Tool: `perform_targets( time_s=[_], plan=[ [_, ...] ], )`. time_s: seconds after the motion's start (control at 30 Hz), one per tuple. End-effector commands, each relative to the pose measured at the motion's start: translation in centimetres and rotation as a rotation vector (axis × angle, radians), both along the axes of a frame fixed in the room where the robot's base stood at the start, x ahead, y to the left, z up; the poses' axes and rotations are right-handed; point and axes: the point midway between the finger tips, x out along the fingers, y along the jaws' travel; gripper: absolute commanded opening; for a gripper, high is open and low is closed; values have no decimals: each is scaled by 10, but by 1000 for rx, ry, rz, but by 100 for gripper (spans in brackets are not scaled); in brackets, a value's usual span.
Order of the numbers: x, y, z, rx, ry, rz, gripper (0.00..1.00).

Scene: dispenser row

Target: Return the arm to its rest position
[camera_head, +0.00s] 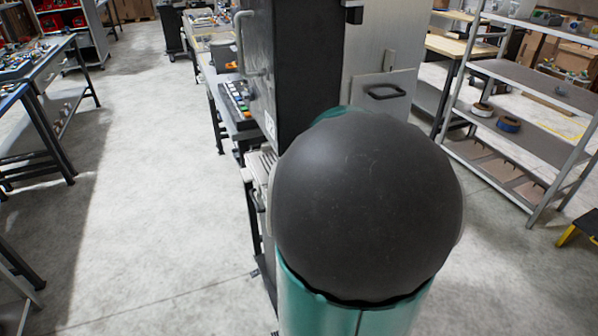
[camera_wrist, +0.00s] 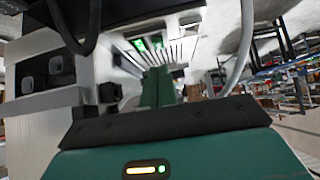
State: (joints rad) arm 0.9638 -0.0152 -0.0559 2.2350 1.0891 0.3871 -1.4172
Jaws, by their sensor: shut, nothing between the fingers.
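In the wrist view my gripper (camera_wrist: 158,76) shows as a narrow dark green pair of fingers beyond a black bar and a teal housing with a small lit strip. The fingers lie together with nothing seen between them. In the head view a large dark round joint and teal link of my arm fill the middle right. My gripper is hidden there.
A tall dark cabinet (camera_head: 296,70) stands close behind my arm, with a bench (camera_head: 220,103) beyond it. A grey shelf rack (camera_head: 530,78) is at right and a workbench (camera_head: 45,95) at left. The floor (camera_head: 150,180) between is clear.

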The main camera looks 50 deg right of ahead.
Motion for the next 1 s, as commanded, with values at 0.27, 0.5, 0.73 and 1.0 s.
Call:
perform_targets(
  time_s=[0.27,0.5,0.73,1.0],
  plan=[
    [0,1,0,0,0,0,0],
    [21,42,13,23,-9,79,0],
    [55,186,45,113,24,320,0],
    [16,331,62,161,172,512,0]
  ],
)
